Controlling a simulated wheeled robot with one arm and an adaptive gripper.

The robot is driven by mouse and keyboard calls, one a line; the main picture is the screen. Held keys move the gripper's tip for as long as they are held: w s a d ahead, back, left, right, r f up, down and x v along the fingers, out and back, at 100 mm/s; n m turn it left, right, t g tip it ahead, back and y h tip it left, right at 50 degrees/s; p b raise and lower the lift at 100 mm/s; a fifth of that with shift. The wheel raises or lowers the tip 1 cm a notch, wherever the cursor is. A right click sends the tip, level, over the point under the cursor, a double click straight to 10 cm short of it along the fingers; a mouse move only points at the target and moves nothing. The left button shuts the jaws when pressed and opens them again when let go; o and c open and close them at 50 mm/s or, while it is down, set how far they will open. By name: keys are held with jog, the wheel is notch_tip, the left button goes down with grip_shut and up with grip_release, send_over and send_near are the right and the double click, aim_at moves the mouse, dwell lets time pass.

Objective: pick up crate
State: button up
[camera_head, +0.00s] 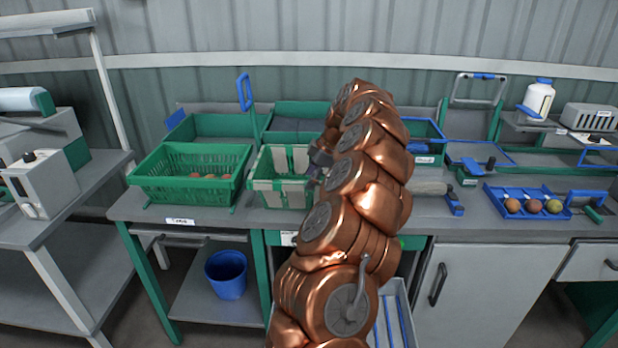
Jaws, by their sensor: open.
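A green slatted crate (182,190) with several reddish round tomatoes inside stands on the left of the workbench. Beside it on the right is a smaller crate (275,186) with white and green walls. Which of the two is the task's crate I cannot tell. My gripper (317,163) is a small dark shape at the right side of the smaller crate, mostly hidden by my copper-coloured arm. It is open and holds nothing that I can see. Whether it touches the crate's wall I cannot tell.
Green bins (222,126) stand behind the crates. A blue tray (530,202) with several round fruits lies on the right bench. A blue bucket (226,272) sits on the shelf below. A white bottle (537,98) stands at the back right.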

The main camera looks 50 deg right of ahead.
aim_at(305, 191)
jog(key=shift+p+x, duration=1.1)
jog(key=shift+x, duration=1.4)
grip_shut()
